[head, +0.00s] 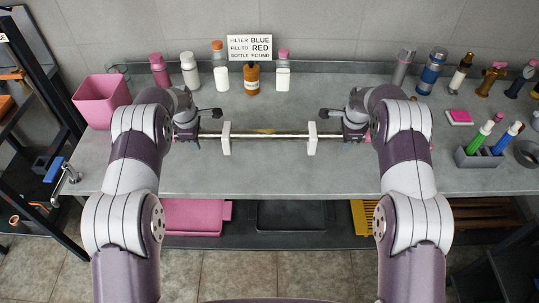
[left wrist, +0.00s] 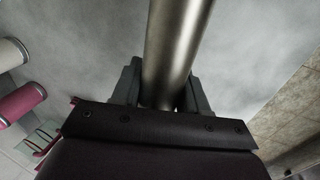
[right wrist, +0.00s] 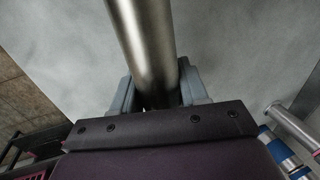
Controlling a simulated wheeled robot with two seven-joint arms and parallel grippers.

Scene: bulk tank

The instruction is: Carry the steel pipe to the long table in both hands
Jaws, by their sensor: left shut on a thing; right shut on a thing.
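The steel pipe (head: 268,136) lies level across the middle of the grey table, passing two white upright supports, the left one (head: 227,138) and the right one (head: 312,138). I cannot tell whether it rests on them or is just above them. My left gripper (head: 192,136) is shut on the pipe's left end; the pipe also shows between its fingers in the left wrist view (left wrist: 176,50). My right gripper (head: 350,136) is shut on the right end; the pipe also shows in the right wrist view (right wrist: 146,50). The grey table (head: 270,175) runs along the wall.
A pink bin (head: 102,102) stands at the left. Several bottles line the back, including a brown one (head: 252,80), beneath a sign (head: 250,47). A grey holder with markers (head: 480,157) and a pink block (head: 459,117) are at the right. The table's front strip is clear.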

